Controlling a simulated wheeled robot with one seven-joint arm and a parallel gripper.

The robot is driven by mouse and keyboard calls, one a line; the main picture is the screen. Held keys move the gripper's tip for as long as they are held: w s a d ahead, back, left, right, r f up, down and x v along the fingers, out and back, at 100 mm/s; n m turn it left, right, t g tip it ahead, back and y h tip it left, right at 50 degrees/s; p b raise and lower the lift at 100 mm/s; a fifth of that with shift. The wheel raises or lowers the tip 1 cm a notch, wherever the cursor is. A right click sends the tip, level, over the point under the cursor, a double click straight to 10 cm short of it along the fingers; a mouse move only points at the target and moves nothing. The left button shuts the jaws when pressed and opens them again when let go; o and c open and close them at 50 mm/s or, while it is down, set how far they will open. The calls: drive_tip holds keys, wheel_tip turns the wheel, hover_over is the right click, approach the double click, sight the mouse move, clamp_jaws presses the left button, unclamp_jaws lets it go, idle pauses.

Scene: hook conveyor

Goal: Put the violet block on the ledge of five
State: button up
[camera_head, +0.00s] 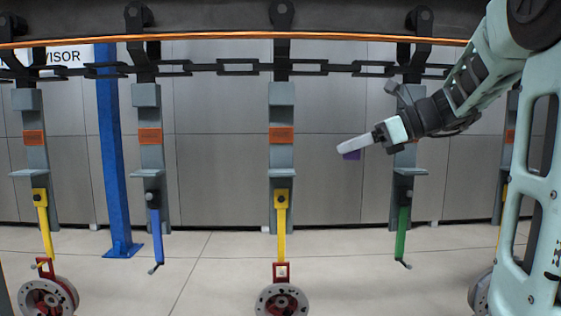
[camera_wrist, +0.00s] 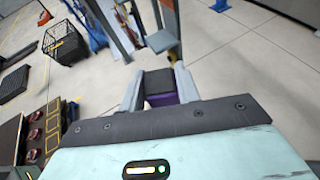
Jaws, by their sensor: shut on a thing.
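My gripper (camera_head: 345,149) is shut on the violet block (camera_head: 351,155), which hangs in the air between the middle hanger and the one to its right. In the wrist view the violet block (camera_wrist: 162,100) sits between the two fingers (camera_wrist: 160,92), with a dark upper face. Grey hangers each carry a small ledge: far left (camera_head: 27,173), second (camera_head: 151,174), middle (camera_head: 282,173) and right (camera_head: 406,172). These four ledges look empty. Orange plates (camera_head: 282,135) sit above the ledges; I cannot read any number on them. A grey ledge (camera_wrist: 162,41) shows just ahead of the fingers in the wrist view.
A chain (camera_head: 237,68) and an orange-edged rail (camera_head: 235,37) run above the hangers. Yellow, blue and green hooks hang below; some hold wheels (camera_head: 282,300). A blue post (camera_head: 115,160) stands at left. A black basket (camera_wrist: 64,44) stands on the floor.

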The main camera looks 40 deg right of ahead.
drive_tip(key=p, duration=0.6)
hover_over(282, 171)
drive_tip(key=shift+s+a, duration=0.1)
drive_tip(key=shift+a, duration=0.05)
drive_tip(key=shift+f+p, duration=0.3)
drive_tip(key=shift+f, duration=1.45)
drive_tip(key=shift+f, duration=0.15)
drive_tip(key=o, duration=1)
